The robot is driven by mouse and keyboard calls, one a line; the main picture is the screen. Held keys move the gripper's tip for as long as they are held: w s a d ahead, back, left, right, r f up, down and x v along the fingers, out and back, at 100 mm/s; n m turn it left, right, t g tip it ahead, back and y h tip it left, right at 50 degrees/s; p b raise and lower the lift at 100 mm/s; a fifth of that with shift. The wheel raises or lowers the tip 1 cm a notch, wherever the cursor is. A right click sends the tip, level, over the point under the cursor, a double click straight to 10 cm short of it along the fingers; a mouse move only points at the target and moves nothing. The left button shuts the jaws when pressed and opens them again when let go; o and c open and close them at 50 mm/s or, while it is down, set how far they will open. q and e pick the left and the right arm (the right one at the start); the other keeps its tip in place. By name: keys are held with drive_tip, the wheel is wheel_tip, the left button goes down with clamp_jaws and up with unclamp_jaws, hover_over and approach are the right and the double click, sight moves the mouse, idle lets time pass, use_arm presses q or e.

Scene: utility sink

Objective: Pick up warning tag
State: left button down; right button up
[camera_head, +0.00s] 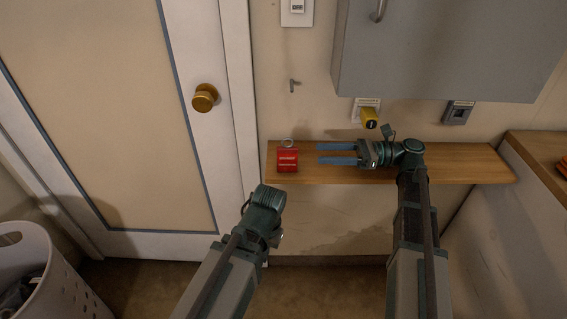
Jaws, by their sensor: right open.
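The red warning tag (287,161) lies near the left end of a wooden shelf (460,166), with a pale ring at its top. My right gripper (337,154) is open over the shelf, its two blue fingers pointing left at the tag. The fingertips are a short gap to the right of the tag, and nothing is between them. My left arm comes up from the bottom, ending in front of the shelf's left end; its gripper fingers do not show.
A grey cabinet (435,45) hangs above the shelf. A yellow plug (369,117) sticks out of a wall outlet behind my right gripper. A hook (294,85) is on the wall above the tag. A door with a brass knob (205,98) and a white basket (60,285) are at left.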

hover_over(295, 171)
drive_tip(key=shift+w, duration=0.4)
drive_tip(key=shift+a+r, duration=0.2)
drive_tip(key=shift+a, duration=2.4)
clamp_jaws()
